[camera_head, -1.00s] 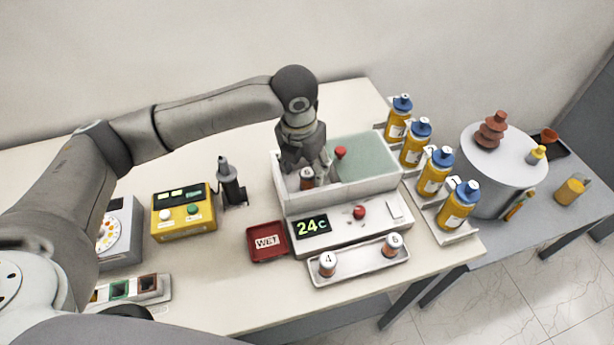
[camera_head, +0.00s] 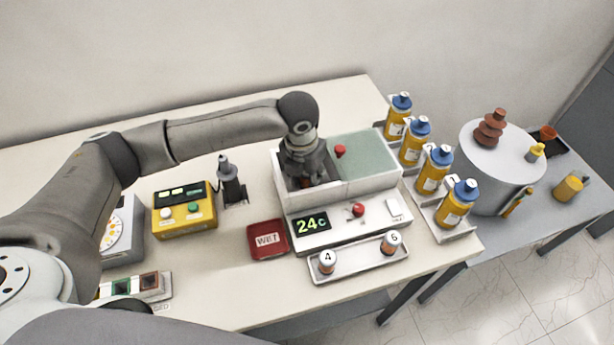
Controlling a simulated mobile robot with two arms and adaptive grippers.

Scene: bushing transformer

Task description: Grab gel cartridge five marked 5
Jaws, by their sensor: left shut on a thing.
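My left gripper (camera_head: 304,180) points down into the open left part of the white bath unit (camera_head: 345,205). It is shut on a gel cartridge, which the fingers and the bath's front wall almost wholly hide; its number cannot be read now. Two more orange-and-white cartridges stand upright in the shallow tray in front of the bath. The left one (camera_head: 327,262) is marked 4. The right one (camera_head: 391,243) has a number too small to read surely. My right gripper is not in view.
A green lid (camera_head: 365,157) with a red knob covers the bath's right part. A red WET tray (camera_head: 268,240) and a yellow box (camera_head: 184,212) lie to the left. Several yellow bottles (camera_head: 431,171) stand in a rack at right.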

